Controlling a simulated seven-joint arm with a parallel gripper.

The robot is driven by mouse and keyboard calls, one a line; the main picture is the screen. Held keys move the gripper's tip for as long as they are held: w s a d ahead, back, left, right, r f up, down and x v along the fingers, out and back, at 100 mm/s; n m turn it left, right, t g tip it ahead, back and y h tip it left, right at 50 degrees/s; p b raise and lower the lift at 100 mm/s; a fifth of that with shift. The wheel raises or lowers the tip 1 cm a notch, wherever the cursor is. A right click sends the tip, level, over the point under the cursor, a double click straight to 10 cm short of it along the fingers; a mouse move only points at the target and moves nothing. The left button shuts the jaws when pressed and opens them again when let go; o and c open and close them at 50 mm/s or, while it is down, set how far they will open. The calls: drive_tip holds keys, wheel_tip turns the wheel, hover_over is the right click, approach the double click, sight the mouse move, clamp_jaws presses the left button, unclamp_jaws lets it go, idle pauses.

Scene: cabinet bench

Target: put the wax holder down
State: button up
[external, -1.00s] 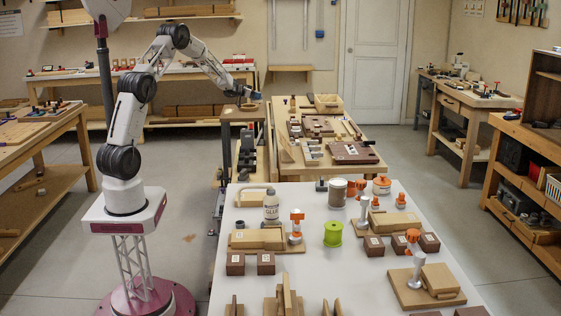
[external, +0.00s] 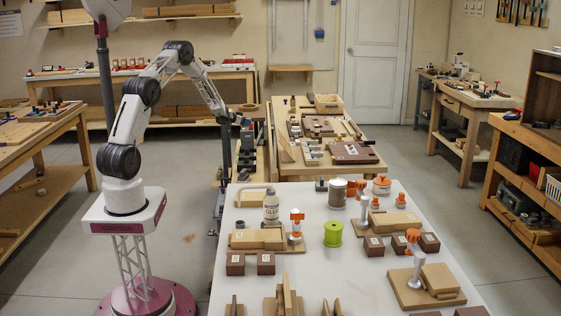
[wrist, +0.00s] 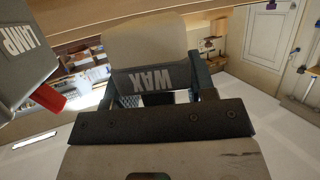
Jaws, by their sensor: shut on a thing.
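The wax holder (wrist: 152,78) shows in the wrist view as a dark piece with an upside-down "WAX" label, with a pale, rounded part just beyond it. My gripper (wrist: 157,88) is shut on it, with a dark finger on each side. In the external view my gripper (external: 230,118) points down beside the small wooden stand. The holder is too small to make out there, and whether its underside touches anything is hidden.
A grey "LAMP" piece (wrist: 22,60) with a red part is close on the left in the wrist view. The small wooden stand (external: 252,108) is beside my gripper, and the white table (external: 310,285) in front holds many blocks and clamps.

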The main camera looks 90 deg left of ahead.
sight(247, 126)
drive_tip(key=shift+f, duration=1.9)
drive_tip(key=shift+f, duration=3.15)
drive_tip(key=shift+f, duration=1.9)
drive_tip(key=shift+f, duration=0.15)
drive_tip(key=o, duration=1)
